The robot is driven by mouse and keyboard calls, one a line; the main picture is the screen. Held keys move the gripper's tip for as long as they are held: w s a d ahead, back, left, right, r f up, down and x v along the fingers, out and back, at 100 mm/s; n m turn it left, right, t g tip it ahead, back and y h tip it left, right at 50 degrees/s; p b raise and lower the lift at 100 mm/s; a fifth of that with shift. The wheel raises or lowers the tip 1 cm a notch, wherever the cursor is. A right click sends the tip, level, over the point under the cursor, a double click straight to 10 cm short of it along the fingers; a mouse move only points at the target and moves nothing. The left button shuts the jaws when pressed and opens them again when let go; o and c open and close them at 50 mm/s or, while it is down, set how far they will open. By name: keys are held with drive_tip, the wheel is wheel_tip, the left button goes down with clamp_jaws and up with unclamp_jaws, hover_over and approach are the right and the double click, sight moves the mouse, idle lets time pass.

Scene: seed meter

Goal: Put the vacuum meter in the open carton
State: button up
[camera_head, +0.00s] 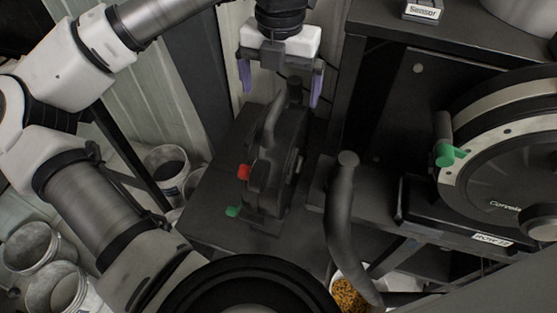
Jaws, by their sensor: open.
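A black, disc-shaped unit with a curved handle, which looks like the vacuum meter (270,165), stands upright on a dark flat surface in the middle of the head view. It has a red knob on its left side and a green tab low at its front left. My gripper (281,96) points down over the top of this unit, its two purple fingers apart on either side of the unit's upper end. It is open and holds nothing; whether a finger touches the unit I cannot tell. No open carton can be made out.
A large round machine (505,150) with a green lever fills the right side. A dark curved hose (341,215) rises right of the meter. A bucket with yellow grain (348,294) is below. Several pale buckets (28,246) stand at the lower left. A labelled sensor box (424,11) sits on the upper shelf.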

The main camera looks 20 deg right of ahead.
sight(279, 100)
drive_tip(key=shift+f+p, duration=0.9)
drive_tip(key=shift+f, duration=2.25)
drive_tip(key=shift+w+r, duration=0.1)
drive_tip(key=c, duration=2.1)
